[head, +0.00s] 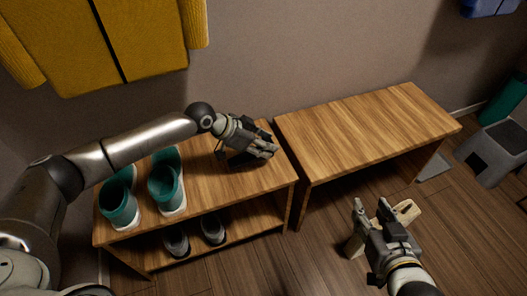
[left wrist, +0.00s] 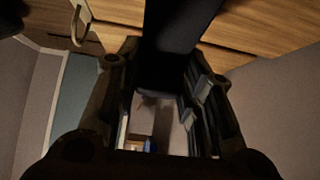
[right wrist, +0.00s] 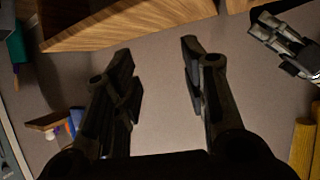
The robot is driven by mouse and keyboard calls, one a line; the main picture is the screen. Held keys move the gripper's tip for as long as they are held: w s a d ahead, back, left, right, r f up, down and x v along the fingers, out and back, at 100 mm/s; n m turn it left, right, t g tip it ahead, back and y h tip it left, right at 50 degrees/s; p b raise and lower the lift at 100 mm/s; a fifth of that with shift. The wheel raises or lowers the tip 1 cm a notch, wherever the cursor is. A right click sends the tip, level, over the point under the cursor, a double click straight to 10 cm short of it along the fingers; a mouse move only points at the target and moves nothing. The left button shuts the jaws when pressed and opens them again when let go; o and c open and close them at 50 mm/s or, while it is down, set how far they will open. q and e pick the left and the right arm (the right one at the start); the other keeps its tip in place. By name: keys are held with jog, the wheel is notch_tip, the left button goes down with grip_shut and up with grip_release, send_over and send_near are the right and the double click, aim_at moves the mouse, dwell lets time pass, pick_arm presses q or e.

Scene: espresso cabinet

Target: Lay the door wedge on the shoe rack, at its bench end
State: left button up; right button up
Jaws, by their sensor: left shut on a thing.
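The shoe rack (head: 215,190) is a two-level wooden rack at the left in the head view. My left gripper (head: 262,150) is low over the top board's right end, the end beside the bench (head: 365,125). It is shut on the door wedge, a dark block (left wrist: 180,45) between its fingers in the left wrist view. In the head view the gripper mostly hides the wedge, and I cannot tell whether it touches the board. My right gripper (head: 372,208) is open and empty, in front of the bench; its spread fingers show in the right wrist view (right wrist: 160,75).
Teal boots (head: 119,205) stand on the rack's left part, dark shoes (head: 177,242) on its lower shelf. A yellow garment (head: 110,40) hangs above. A grey step stool (head: 495,150) stands far right. The bench top is clear.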

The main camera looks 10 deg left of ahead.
pick_arm(q)
jog(key=f, duration=0.1)
jog(key=f+b, duration=0.1)
jog(key=f, duration=0.1)
jog(key=shift+w+a+f+b, duration=0.1)
jog(key=shift+w+f+b, duration=0.05)
jog(key=shift+w+b, duration=0.15)
pick_arm(e)
notch_tip(320, 180, up, 7)
jog(key=w+a+t+y, duration=0.1)
jog(key=w+t, duration=0.1)
jog(key=t, duration=0.2)
jog(key=shift+w+a, duration=0.35)
pick_arm(q)
jog(key=shift+f, duration=0.15)
jog(key=shift+s, duration=0.1)
jog(key=o, duration=1.1)
pick_arm(e)
jog(key=shift+r+t, duration=0.2)
jog(key=shift+t, duration=0.1)
